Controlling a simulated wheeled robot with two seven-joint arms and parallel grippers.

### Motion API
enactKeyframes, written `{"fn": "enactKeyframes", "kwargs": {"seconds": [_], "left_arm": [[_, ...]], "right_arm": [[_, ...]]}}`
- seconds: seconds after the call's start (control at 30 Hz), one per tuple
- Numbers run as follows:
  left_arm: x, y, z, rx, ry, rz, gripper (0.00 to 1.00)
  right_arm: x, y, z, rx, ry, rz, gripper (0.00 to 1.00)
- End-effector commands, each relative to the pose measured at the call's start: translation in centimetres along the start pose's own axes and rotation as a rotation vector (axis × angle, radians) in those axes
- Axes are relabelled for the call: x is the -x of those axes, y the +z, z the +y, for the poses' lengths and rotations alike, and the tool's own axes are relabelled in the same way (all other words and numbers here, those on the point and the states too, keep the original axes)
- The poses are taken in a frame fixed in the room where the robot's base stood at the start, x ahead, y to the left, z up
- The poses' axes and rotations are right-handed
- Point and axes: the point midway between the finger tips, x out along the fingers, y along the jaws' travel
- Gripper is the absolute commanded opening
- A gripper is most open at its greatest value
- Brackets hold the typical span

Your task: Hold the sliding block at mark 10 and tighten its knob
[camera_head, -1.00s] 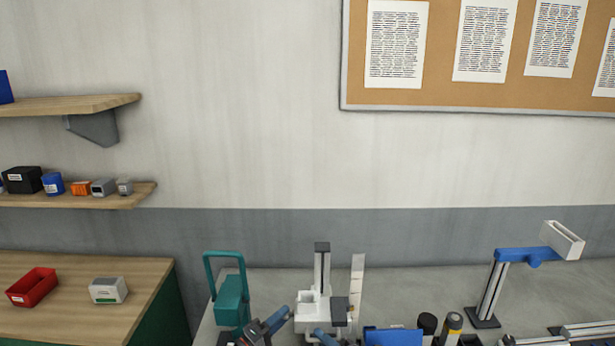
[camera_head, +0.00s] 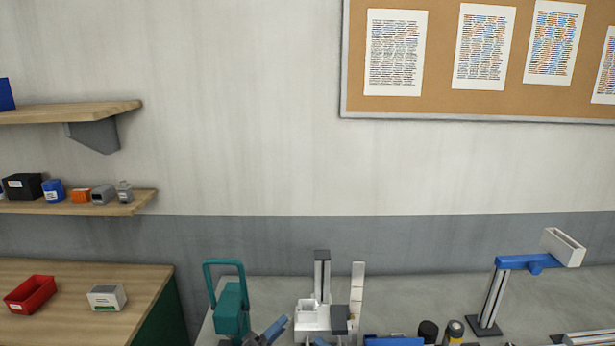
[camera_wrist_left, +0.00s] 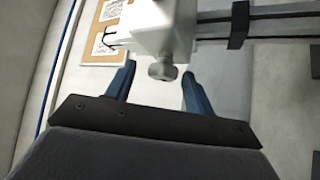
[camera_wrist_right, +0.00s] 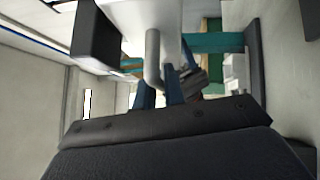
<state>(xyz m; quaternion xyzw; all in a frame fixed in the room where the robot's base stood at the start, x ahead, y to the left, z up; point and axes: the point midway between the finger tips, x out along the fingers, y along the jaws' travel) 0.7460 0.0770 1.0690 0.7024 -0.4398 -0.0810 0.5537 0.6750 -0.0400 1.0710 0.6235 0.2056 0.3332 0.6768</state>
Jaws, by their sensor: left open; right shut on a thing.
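The white sliding block (camera_head: 313,317) sits on an upright dark column (camera_head: 322,275), with a pale scale strip (camera_head: 356,285) to its right. The scale marks are too small to read. In the left wrist view, the block (camera_wrist_left: 150,30) has a grey knob (camera_wrist_left: 162,71) on its near face. My left gripper (camera_wrist_left: 158,78) is open, a blue finger on each side of the knob, with visible gaps. In the head view it shows low beside the block (camera_head: 275,329). My right gripper (camera_wrist_right: 160,82) is shut on a grey post (camera_wrist_right: 153,55) of the block.
A teal handled object (camera_head: 230,308) stands close left of the block. A blue object (camera_head: 393,341) and dark cylinders (camera_head: 428,330) stand to the right. A blue-armed stand (camera_head: 530,262) is farther right. The grey bench top (camera_head: 420,295) is clear behind them.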

Motion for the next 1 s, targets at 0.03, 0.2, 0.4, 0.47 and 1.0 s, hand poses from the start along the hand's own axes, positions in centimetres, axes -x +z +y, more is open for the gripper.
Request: {"fn": "enactKeyframes", "kwargs": {"seconds": [0.03, 0.2, 0.4, 0.47, 1.0], "left_arm": [[0.3, 0.0, 0.1, 0.0, -0.001, 0.0, 0.53], [1.2, -0.2, 0.7, 0.0, 0.0, 0.0, 0.53], [2.4, -0.3, 1.2, 0.0, -0.001, 0.0, 0.53], [2.5, -0.4, 1.4, 0.0, 0.0, 0.0, 0.53], [1.6, -1.4, 3.8, 0.0, 0.0, -0.001, 0.53]], "right_arm": [[0.0, 0.0, -0.1, 0.0, -0.001, 0.0, 0.0], [0.0, 0.0, -0.1, 0.0, -0.001, 0.0, 0.0], [0.0, 0.0, -0.1, 0.0, -0.001, 0.0, 0.0], [0.0, 0.0, -0.1, 0.0, -0.001, 0.0, 0.0], [0.0, 0.0, -0.1, 0.0, -0.001, 0.0, 0.0]]}}
